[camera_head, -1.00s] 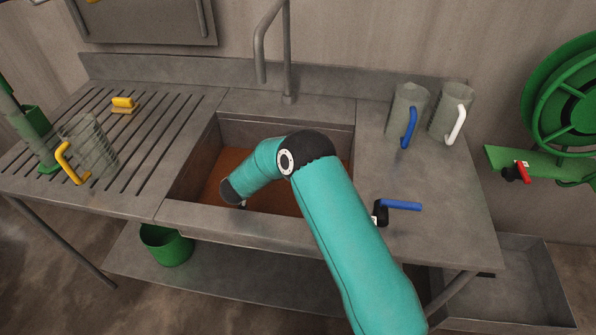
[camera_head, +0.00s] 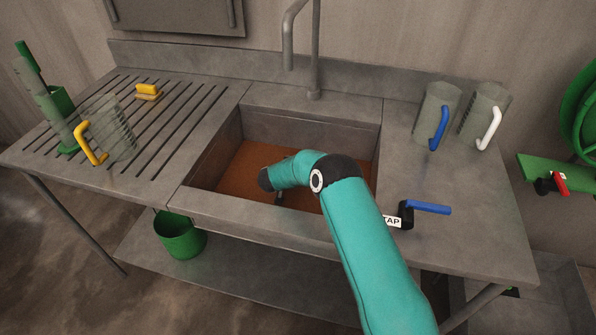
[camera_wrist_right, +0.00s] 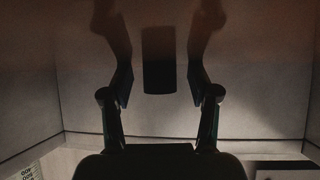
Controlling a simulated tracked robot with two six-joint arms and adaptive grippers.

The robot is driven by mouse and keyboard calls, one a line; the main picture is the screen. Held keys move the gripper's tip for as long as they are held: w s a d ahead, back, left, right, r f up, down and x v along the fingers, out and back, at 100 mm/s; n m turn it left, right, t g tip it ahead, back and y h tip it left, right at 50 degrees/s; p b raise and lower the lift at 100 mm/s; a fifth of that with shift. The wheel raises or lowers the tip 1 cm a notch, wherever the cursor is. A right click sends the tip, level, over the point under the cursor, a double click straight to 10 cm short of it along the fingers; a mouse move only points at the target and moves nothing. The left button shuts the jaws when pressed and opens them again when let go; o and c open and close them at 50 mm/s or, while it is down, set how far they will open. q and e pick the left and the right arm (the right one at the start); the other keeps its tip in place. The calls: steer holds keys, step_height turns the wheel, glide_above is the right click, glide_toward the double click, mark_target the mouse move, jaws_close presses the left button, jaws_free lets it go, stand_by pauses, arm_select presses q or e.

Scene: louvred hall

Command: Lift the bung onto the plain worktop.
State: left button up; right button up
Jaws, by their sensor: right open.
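The sink basin (camera_head: 225,160) holds brown water. My right arm reaches over its front rim, with the right gripper (camera_head: 280,198) low in the basin and mostly hidden behind my wrist. In the right wrist view, the right gripper (camera_wrist_right: 158,28) is open, its fingers spread, their tips tinted brown. A dark block (camera_wrist_right: 158,62), seemingly the bung, shows between the fingers with a gap on each side; I cannot tell its depth. The bung cannot be made out in the head view. The plain worktop (camera_head: 470,210) is the smooth surface right of the sink. My left gripper is out of view.
Two jugs, blue-handled (camera_head: 437,115) and white-handled (camera_head: 484,112), stand at the worktop's back. A blue lever (camera_head: 428,208) sits near its front. The tap (camera_head: 313,60) rises behind the sink. The slatted drainer (camera_head: 165,135) holds a yellow-handled jug (camera_head: 112,135). The worktop's middle is clear.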

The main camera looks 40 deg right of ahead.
steer(key=shift+w+d+f, duration=0.25)
steer(key=shift+d+f, duration=0.05)
steer(key=shift+d, duration=0.05)
stand_by(0.4)
jaws_close()
